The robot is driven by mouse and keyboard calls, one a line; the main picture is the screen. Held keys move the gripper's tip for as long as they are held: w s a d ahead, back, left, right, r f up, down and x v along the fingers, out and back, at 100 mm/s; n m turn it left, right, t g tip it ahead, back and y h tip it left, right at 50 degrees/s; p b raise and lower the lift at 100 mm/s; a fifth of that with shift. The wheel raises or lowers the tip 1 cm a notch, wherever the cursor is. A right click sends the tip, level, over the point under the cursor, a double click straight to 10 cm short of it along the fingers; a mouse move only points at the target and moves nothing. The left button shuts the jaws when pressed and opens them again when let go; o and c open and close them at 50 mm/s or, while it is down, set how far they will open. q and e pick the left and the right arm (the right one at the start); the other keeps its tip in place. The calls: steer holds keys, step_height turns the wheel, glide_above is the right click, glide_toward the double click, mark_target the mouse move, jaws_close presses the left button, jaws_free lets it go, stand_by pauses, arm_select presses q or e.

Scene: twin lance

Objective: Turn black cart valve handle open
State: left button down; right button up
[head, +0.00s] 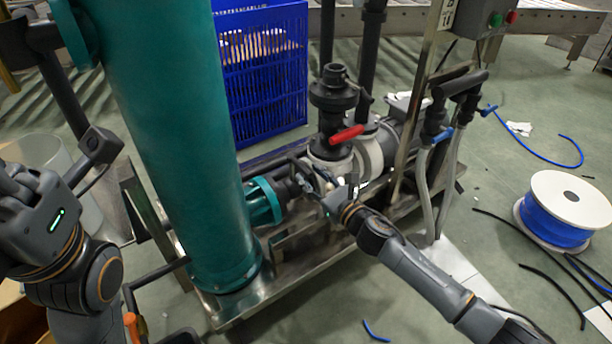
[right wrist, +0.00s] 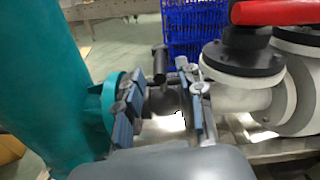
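A black handle (right wrist: 160,64) stands upright between and just beyond the fingers of my right gripper in the right wrist view. In the head view my right gripper (head: 316,180) is low at the pipework, between the teal column and the grey valve body. In the right wrist view the right gripper's blue-grey padded fingers (right wrist: 160,98) are apart, with a gap between them. I cannot tell whether they touch the handle. In the head view the handle is largely hidden by my gripper and the pipes. My left gripper (head: 40,205) is at the left edge, away from the valve; its fingers are unclear.
A teal column (head: 180,130) stands close left of the right gripper. A red lever (head: 346,134) on a black-flanged valve (head: 333,95) is just above right. A blue crate (head: 262,70) is behind. A blue hose spool (head: 562,212) stands on the floor at right.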

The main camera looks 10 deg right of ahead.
steer(key=shift+b+x, duration=0.3)
steer(key=shift+x, duration=1.1)
jaws_close()
